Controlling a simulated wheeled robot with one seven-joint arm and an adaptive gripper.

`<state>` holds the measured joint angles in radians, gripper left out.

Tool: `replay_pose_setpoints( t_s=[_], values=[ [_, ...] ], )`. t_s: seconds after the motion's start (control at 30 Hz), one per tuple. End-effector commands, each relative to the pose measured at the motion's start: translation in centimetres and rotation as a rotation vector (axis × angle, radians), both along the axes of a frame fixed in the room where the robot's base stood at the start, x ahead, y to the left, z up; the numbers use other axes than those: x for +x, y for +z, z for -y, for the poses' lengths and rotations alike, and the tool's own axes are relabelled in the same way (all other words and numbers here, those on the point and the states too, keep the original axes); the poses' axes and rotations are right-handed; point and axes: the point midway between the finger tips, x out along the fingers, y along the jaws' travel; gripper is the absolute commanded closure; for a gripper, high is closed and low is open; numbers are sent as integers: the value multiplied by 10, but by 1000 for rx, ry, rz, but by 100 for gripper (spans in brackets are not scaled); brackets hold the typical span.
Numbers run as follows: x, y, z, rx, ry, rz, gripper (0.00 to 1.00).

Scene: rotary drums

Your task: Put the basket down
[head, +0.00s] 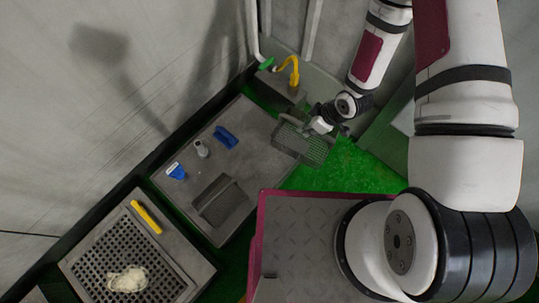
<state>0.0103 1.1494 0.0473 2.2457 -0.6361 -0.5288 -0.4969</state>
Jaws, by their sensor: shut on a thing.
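In the head view, the basket (301,147) is a grey wire-mesh box at the upper middle. It is at the right edge of a grey table (255,130), overlapping the table's edge and the green floor in the picture. My gripper (318,126) is at the basket's upper right side and is shut on it. The fingertips are small and partly hidden by the wrist. I cannot tell whether the basket touches the tabletop.
A dark grey tray (219,201), a blue item (226,137), a grey cylinder (201,149) and a blue-and-white tool (176,171) occupy the table. A perforated station (196,268) with a yellow handle (147,217) is at lower left. A yellow hooked pipe (292,68) stands behind the basket.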

Motion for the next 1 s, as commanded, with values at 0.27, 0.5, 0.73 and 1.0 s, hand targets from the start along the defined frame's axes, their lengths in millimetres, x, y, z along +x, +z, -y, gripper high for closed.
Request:
replay_pose_setpoints(
  t_s=[0.27,0.5,0.73,1.0],
  values=[
    [-26,-87,-20,0,250,-2,100],
    [-57,-146,-34,1,449,-2,100],
    [-79,-179,-41,0,569,0,100],
    [-68,-187,-54,2,604,6,100]
  ],
)
